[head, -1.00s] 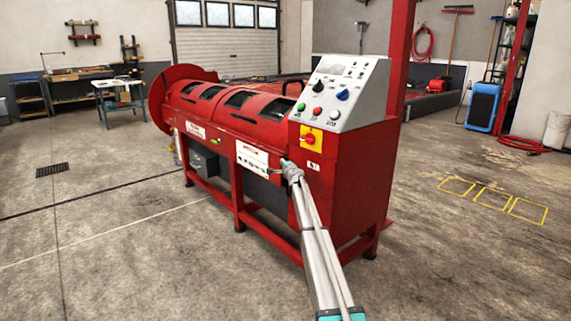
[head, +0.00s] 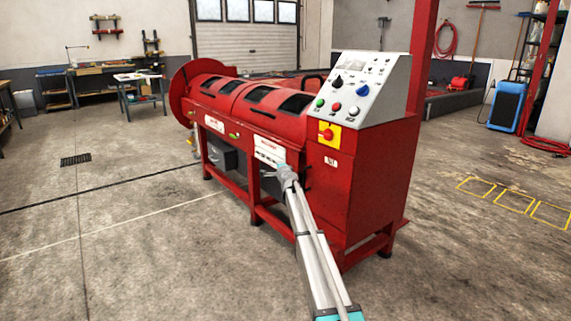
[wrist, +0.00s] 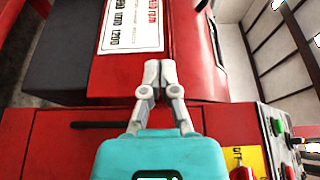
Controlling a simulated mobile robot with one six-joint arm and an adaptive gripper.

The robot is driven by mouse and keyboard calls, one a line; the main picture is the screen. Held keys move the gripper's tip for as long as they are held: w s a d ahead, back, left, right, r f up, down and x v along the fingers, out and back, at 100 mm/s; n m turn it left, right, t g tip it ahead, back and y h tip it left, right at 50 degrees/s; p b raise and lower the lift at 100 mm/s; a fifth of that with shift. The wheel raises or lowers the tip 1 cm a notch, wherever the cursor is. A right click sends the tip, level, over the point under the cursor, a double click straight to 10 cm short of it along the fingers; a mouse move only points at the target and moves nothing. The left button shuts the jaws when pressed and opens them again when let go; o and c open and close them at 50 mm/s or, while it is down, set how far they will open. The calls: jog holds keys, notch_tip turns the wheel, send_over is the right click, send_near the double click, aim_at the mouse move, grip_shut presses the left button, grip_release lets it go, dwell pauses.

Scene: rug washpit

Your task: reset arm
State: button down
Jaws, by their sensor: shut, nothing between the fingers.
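My arm reaches forward from the bottom of the head view toward the front of a red machine. My gripper (wrist: 160,70) shows in the wrist view with its two grey fingers together and nothing between them. In the head view the gripper (head: 284,170) is small, in front of the machine's side near a white label (head: 268,150). The same label (wrist: 135,25) lies beyond the fingertips in the wrist view. I cannot tell whether the fingers touch the machine.
The red machine (head: 358,185) has a sloped control panel (head: 355,88) with buttons and a red rotary switch on yellow (head: 327,135). Yellow floor outlines (head: 513,200) lie at right. A worktable (head: 138,78) stands at back left.

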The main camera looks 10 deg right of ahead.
jog(key=shift+s+a, duration=0.25)
jog(key=shift+a, duration=0.25)
